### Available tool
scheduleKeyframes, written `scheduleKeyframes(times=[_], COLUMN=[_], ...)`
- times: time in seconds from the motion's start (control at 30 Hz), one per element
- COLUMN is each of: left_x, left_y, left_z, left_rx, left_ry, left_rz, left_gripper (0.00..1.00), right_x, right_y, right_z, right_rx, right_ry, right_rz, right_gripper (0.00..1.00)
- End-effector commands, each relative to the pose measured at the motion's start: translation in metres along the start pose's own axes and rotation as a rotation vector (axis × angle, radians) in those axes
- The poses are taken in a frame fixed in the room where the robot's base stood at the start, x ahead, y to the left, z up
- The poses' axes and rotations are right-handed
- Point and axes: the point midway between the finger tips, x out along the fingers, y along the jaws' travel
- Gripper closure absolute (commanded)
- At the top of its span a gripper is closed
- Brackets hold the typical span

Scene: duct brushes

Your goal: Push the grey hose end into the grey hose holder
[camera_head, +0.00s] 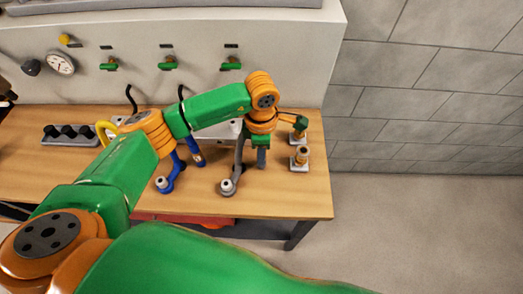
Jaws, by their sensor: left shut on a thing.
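My left gripper (261,144) is beyond the green and orange arm, above the right part of the wooden bench, pointing down. It is shut on the grey hose (239,160), near its end. The grey hose curves down from the gripper to a round silver-topped fitting (227,187) on the bench. A short grey piece (262,158), which looks like the hose end, hangs below the jaws, partly hidden by them. I cannot make out a grey hose holder for certain; my arm covers part of the bench. My right gripper is not in view.
A blue hose (178,165) stands left of the grey one. A dark-knobbed rack (70,135) is at left. The wall panel has a gauge (61,63) and green valves.

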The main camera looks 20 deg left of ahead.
Motion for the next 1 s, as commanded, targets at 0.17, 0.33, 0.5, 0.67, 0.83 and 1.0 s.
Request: scheduleKeyframes(times=[0.17,0.33,0.5,0.67,0.83,1.0], left_x=[0.0000,0.0002,0.0013,0.0000,0.0000,0.0000], left_y=[0.0000,0.0000,0.0002,0.0000,0.0000,0.0000], left_z=[0.0000,0.0001,0.0000,0.0000,0.0001,0.0001], left_rx=[0.000,0.000,0.001,0.000,0.000,0.000], left_ry=[0.000,0.000,0.000,0.000,0.000,0.000], left_rz=[0.000,0.000,0.001,0.000,0.000,0.000], left_gripper=[1.00,1.00,1.00,1.00,1.00,1.00], right_x=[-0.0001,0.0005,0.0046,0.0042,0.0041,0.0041], right_y=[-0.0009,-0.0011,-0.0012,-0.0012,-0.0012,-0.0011], right_z=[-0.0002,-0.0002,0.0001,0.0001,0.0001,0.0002], right_rx=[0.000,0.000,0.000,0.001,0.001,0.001], right_ry=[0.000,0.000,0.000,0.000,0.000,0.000], right_rz=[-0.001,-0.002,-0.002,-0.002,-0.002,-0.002], right_gripper=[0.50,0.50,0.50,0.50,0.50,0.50])
